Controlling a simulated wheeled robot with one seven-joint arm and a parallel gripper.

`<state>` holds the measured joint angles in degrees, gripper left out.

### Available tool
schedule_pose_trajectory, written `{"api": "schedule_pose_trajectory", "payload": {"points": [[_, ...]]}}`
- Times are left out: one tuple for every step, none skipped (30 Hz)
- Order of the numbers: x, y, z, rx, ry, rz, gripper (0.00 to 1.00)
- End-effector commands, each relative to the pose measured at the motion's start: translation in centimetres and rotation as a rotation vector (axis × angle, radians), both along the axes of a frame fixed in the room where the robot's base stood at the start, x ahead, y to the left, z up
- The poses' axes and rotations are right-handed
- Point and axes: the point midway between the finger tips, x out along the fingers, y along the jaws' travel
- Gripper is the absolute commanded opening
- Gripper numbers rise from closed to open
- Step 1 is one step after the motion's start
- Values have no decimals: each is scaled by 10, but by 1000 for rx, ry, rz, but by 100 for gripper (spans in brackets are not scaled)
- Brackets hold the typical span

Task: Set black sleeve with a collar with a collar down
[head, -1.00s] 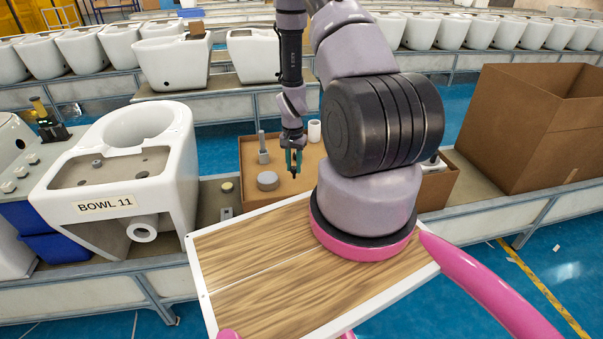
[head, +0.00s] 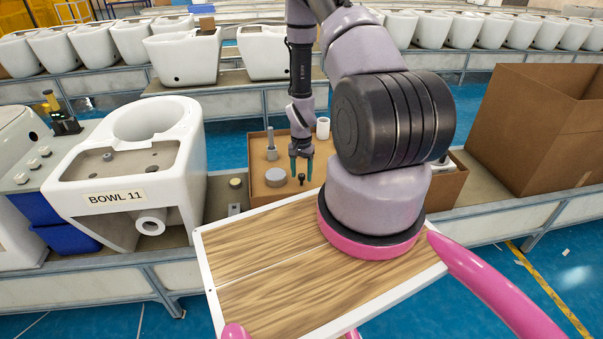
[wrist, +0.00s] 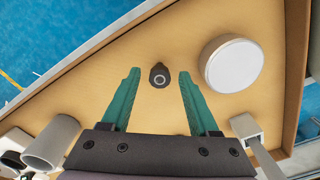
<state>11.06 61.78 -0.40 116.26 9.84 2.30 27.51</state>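The black sleeve with a collar (wrist: 159,76) stands on the cardboard floor of a shallow box in the wrist view, with its round hole facing the camera. In the head view the sleeve (head: 302,180) shows as a small dark piece just below the fingertips. My gripper (head: 301,172) is open above it. In the wrist view the green fingers of my gripper (wrist: 159,84) are spread, one on each side of the sleeve, with a clear gap on both sides. Nothing is held.
A toilet bowl marked BOWL 11 (head: 190,165) stands left. A tall cardboard box (head: 530,130) stands right.

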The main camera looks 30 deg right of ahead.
Motion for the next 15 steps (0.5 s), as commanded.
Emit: {"api": "schedule_pose_trajectory", "payload": {"points": [[0,0,0,0,0,0,61],[0,0,0,0,0,0,61],[0,0,0,0,0,0,61],[0,0,1,0,0,0,61],[0,0,2,0,0,0,61],[0,0,5,-1,-1,0,61],[1,0,8,0,-1,0,61],[1,0,12,-2,-3,1,61],[2,0,19,-2,-4,1,61],[1,0,24,-1,-3,1,61],[1,0,30,-1,-3,1,61],[1,0,39,-2,-4,1,61],[2,0,46,-2,-6,2,61],[2,0,52,-2,-4,2,61],[1,0,62,-2,-4,2,61]]}}
